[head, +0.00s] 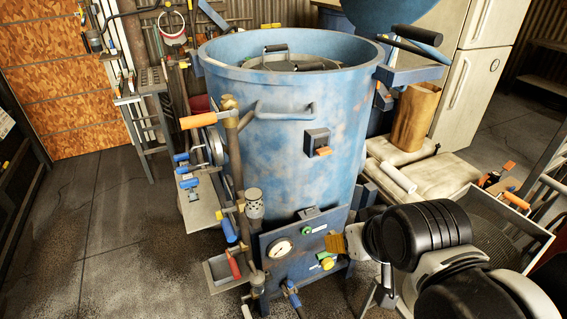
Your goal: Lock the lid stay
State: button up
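The blue blast pot (285,110) stands upright in the middle of the head view with its top open. Its blue lid (385,10) is raised behind the right rim and is cut off by the top edge. A bar with a black grip (414,34) sits at the pot's upper right, beside the lid hinge; it may be the lid stay, but I cannot tell its lock state. My arm reaches in from the lower right. My gripper (341,243) seems to be at its end, low by the control panel and well below the lid. Its fingers are not clear.
A control panel (300,250) with a gauge is on the pot's lower front. Pipes, an orange-handled lever (198,120) and a small tray (226,270) project at the left. Filled sacks (425,178) and a metal bin (500,230) stand right. The floor at left is clear.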

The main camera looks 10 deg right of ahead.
aim_at(324, 151)
jog(key=k+j+z, duration=0.1)
jog(key=j+z, duration=0.15)
jog(key=j, duration=0.15)
jog(key=k+j+z, duration=0.2)
jog(key=j, duration=0.15)
jog(key=j+z, duration=0.25)
jog(key=k+j, duration=0.05)
jog(key=j, duration=0.05)
